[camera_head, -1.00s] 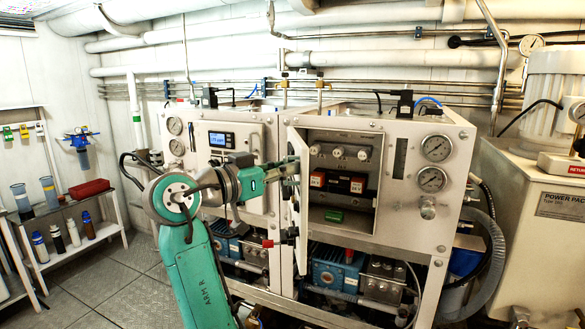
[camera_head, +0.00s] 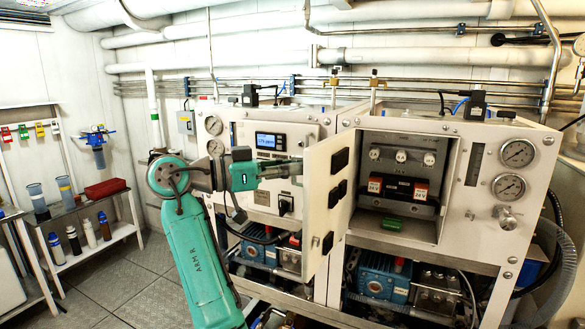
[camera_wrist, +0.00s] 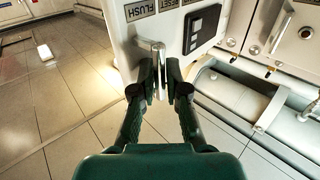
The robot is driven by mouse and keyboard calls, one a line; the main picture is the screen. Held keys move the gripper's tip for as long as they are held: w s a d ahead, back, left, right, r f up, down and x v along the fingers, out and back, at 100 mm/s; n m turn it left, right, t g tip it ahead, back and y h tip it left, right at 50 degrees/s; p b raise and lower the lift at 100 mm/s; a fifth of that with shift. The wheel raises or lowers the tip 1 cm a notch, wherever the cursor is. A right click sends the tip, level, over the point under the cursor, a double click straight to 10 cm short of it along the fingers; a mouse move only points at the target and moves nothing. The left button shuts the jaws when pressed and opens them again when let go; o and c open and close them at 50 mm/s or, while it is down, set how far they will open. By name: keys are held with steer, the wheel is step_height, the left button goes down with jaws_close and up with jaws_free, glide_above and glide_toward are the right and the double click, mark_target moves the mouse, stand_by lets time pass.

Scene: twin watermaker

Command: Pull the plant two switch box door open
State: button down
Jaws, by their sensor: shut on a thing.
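The plant two switch box door (camera_head: 318,190) stands swung out from the right-hand cabinet, with its inner face and black switch backs showing in the head view. The open box (camera_head: 400,213) shows knobs, a black and red module and a green block inside. In the wrist view the door's outer face (camera_wrist: 168,32) carries labels and a black panel. My gripper (camera_wrist: 160,72) is shut on the metal door handle (camera_wrist: 152,46). In the head view my gripper (camera_head: 292,168) reaches the door from the left; its fingertips and the handle are hidden behind the door.
The left cabinet with a blue display (camera_head: 270,141) stands close behind my arm. Gauges (camera_head: 517,153) are on the right cabinet. Blue pumps (camera_head: 383,277) sit below. A shelf with bottles (camera_head: 118,232) stands at the far left. Floor (camera_head: 125,285) is free between shelf and cabinets.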

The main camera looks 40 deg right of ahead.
steer(key=shift+w+d, duration=0.1)
stand_by(0.3)
steer(key=c, duration=1.2)
jaws_free()
steer(key=shift+d, duration=0.1)
steer(key=shift+c, duration=0.2)
steer(key=v, duration=1.2)
